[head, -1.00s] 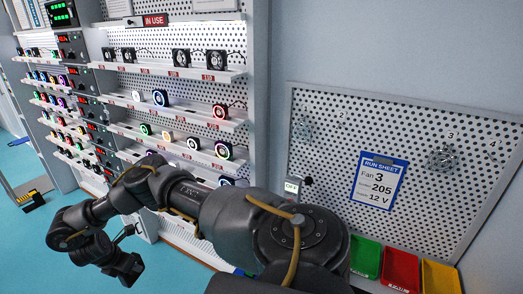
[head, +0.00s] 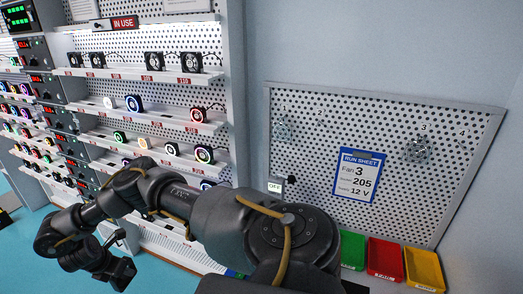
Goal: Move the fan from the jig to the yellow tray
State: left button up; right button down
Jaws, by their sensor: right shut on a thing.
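My right gripper (head: 112,264) is at the lower left, at the end of my dark arm, which crosses the bottom of the head view. It is shut on a small, dark, square thing (head: 122,273) that looks like the fan, though its details are too dark to make out. The yellow tray (head: 424,264) is at the lower right, below the pegboard and far from this gripper. No fan shows in its visible part. The jig cannot be made out for certain. My left gripper is not in view.
A red tray (head: 385,256) and a green tray (head: 352,247) sit left of the yellow one. A pegboard (head: 330,125) carries a run sheet (head: 358,177) reading Fan 3, 205, 12 V. Shelves (head: 150,133) with several fans stand at left. An OFF display (head: 276,187) is beside my arm.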

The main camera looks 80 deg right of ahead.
aim_at(421, 271)
jog(key=z, duration=0.3)
jog(key=i, duration=0.15)
jog(key=z, duration=1.6)
jog(key=i, duration=0.3)
jog(key=z, duration=1.2)
jog(key=i, duration=0.25)
